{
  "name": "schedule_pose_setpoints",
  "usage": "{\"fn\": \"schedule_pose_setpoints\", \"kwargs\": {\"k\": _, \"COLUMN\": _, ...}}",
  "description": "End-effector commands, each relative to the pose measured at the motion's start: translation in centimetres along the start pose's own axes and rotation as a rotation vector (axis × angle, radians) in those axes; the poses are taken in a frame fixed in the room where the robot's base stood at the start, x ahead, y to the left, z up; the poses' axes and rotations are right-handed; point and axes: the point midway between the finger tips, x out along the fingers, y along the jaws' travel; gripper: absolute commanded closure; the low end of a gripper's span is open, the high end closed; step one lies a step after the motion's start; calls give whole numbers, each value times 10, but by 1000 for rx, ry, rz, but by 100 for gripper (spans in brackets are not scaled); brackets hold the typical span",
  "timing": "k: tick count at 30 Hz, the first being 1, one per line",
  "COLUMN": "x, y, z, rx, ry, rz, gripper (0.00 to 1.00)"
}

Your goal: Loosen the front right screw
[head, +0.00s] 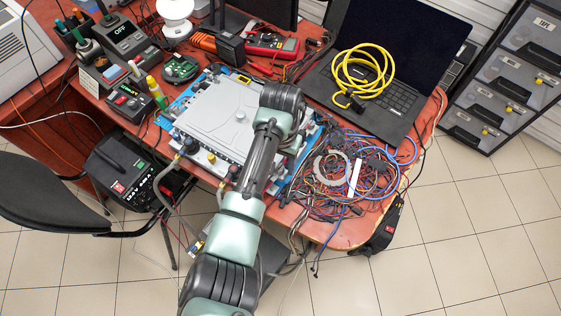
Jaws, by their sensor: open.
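A flat light-grey metal unit (212,112) lies on a blue mat (168,118) in the middle of the desk. Fittings with blue, yellow and dark caps (211,157) line its front edge, and a grey hose (162,182) drops from the left one. My arm crosses the unit's right side and covers much of its front right corner. I cannot make out the front right screw. My gripper (293,146) is open at the end of my arm, over the unit's right edge. My wrist partly hides it, and its fingertips are too small to tell apart.
A tangle of wires (340,178) fills the desk's right side. An open laptop (400,65) with a coiled yellow cable (358,72) stands behind it. A soldering station (125,42) and a green circuit board (181,69) are at the left. A red multimeter (270,44) lies behind the unit.

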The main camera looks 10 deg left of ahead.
Motion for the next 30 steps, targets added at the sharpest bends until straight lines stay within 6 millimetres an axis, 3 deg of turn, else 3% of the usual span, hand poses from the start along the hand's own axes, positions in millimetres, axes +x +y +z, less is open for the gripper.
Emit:
{"fn": "schedule_pose_setpoints", "kwargs": {"k": 9, "x": 2, "y": 0, "z": 0, "rx": 1, "ry": 0, "rz": 0, "gripper": 47}}
{"fn": "schedule_pose_setpoints", "kwargs": {"k": 18, "x": 2, "y": 0, "z": 0, "rx": 0, "ry": 0, "rz": 0, "gripper": 100}}
{"fn": "schedule_pose_setpoints", "kwargs": {"k": 30, "x": -1, "y": 1, "z": 0, "rx": -73, "ry": -1, "rz": 1, "gripper": 100}}
